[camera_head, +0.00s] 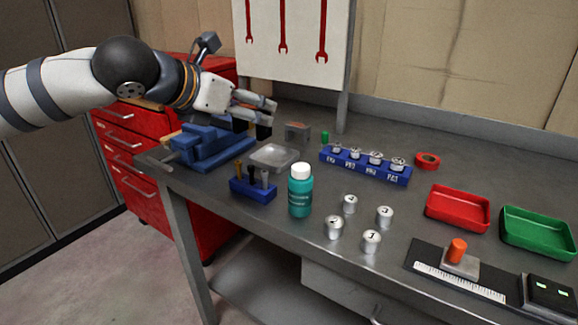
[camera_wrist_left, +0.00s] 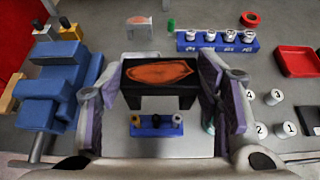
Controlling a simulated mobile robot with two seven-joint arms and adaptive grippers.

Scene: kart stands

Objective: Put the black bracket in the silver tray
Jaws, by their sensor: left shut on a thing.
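The black bracket (camera_wrist_left: 160,98) is between the fingers of my left gripper (camera_wrist_left: 162,92) in the left wrist view; an orange-brown patch shows on its upper side. My left gripper (camera_head: 262,116) is shut on it, and in the head view dark parts show at the fingertips. The silver tray (camera_head: 272,157) is a shallow square dish on the bench. The gripper and bracket are above the bench, behind and slightly left of the tray in the head picture. In the wrist view the bracket and fingers hide most of the tray. My right gripper is not in view.
A blue vise (camera_head: 207,148) stands left of the tray, a grey block (camera_head: 297,132) behind it. A blue tool holder (camera_head: 252,191) and a green bottle (camera_head: 301,192) stand in front. A blue weight rack (camera_head: 365,166) is to the right. Several loose weights (camera_head: 371,242) stand farther forward.

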